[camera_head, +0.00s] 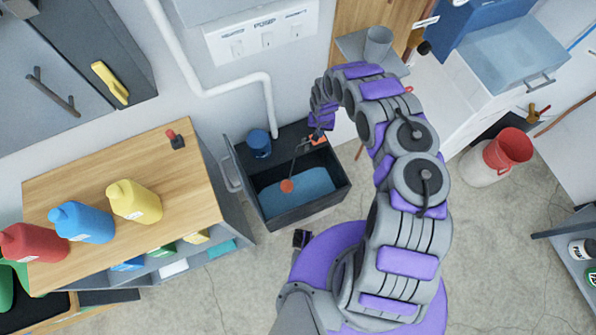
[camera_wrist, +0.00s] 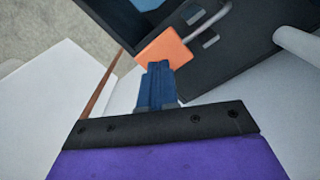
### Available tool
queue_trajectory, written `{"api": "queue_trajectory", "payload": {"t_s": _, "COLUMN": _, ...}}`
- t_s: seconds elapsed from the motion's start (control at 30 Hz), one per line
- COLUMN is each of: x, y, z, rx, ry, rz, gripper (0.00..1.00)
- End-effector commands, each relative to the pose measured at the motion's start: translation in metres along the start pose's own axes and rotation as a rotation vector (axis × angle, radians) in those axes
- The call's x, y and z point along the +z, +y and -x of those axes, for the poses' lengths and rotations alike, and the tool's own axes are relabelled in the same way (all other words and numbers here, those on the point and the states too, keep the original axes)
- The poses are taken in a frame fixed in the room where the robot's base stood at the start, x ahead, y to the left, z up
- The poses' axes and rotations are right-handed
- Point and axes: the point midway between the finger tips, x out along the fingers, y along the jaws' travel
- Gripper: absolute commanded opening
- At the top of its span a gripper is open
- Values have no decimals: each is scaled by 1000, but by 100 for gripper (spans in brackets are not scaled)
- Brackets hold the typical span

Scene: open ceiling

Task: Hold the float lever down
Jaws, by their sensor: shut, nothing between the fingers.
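The float lever is a thin dark rod in the dark sump basin (camera_head: 335,205), with an orange-red float ball (camera_head: 287,186) at its lower end, over blue water. An orange tab (camera_head: 318,140) is at its upper end, by the back edge of the basin. My gripper (camera_head: 321,122) is above the tab in the head view. In the wrist view the blue fingers of my gripper (camera_wrist: 156,70) are shut and empty, their tips at the orange tab (camera_wrist: 166,46). I cannot tell whether they touch it.
A blue cup-like part (camera_head: 259,143) sits on the basin's back ledge. A wooden-topped bench (camera_head: 110,195) with several jugs stands to the left. A white pipe (camera_head: 200,68) runs down the wall behind.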

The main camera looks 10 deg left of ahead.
Motion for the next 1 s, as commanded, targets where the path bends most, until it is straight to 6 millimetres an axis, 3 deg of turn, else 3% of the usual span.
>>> {"api": "queue_trajectory", "payload": {"t_s": 0.57, "x": 0, "y": 0, "z": -1, "rx": 0, "ry": 0, "rz": 0, "gripper": 0}}
{"api": "queue_trajectory", "payload": {"t_s": 1.0, "x": 0, "y": 0, "z": -15, "rx": 0, "ry": 0, "rz": 0, "gripper": 0}}
